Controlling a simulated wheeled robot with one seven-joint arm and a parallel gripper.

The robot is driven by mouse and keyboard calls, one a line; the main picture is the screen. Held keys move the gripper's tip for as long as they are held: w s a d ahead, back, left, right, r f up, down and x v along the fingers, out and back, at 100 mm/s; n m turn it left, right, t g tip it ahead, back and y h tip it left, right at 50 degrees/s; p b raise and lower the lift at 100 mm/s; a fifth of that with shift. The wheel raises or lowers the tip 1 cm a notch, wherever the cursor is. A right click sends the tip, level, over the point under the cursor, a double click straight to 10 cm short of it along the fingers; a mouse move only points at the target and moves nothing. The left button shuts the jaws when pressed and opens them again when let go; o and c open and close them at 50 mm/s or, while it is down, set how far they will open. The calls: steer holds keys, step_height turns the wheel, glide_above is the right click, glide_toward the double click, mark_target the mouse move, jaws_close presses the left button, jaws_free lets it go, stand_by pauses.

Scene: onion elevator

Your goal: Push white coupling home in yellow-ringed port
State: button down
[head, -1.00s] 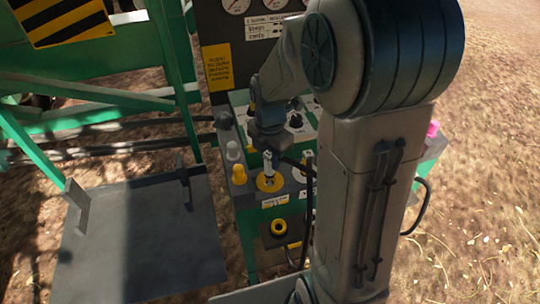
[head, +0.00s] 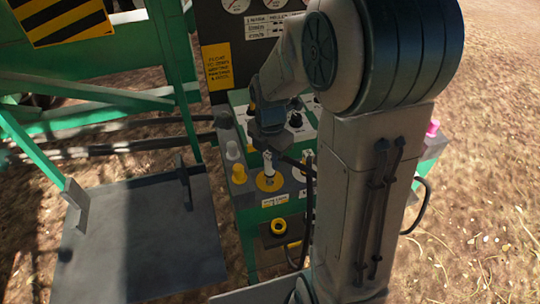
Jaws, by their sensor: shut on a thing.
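The white coupling (head: 268,166) stands about upright on the control box, over the yellow-ringed port (head: 268,183). Its lower end is at the middle of the yellow ring; how deep it sits I cannot tell. My gripper (head: 270,149) comes down from above and is shut on the coupling's upper part. The fingertips are small and dark in this view, and my arm covers the area to the right of them.
A white cap (head: 232,151) and a yellow cap (head: 239,174) stand left of the port. A yellow ring-shaped part (head: 279,226) is lower at the front. A black hose (head: 309,215) hangs close by. A grey plate (head: 140,240) lies at left.

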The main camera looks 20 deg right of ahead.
mark_target(270, 166)
steer(key=shift+s+f+b, duration=0.1)
steer(key=shift+f+b, duration=0.9)
steer(key=shift+f, duration=0.8)
stand_by(4.3)
steer(key=c, duration=0.7)
jaws_free()
steer(key=shift+r, duration=0.15)
steer(key=shift+r+p, duration=2.95)
steer(key=shift+r, duration=0.5)
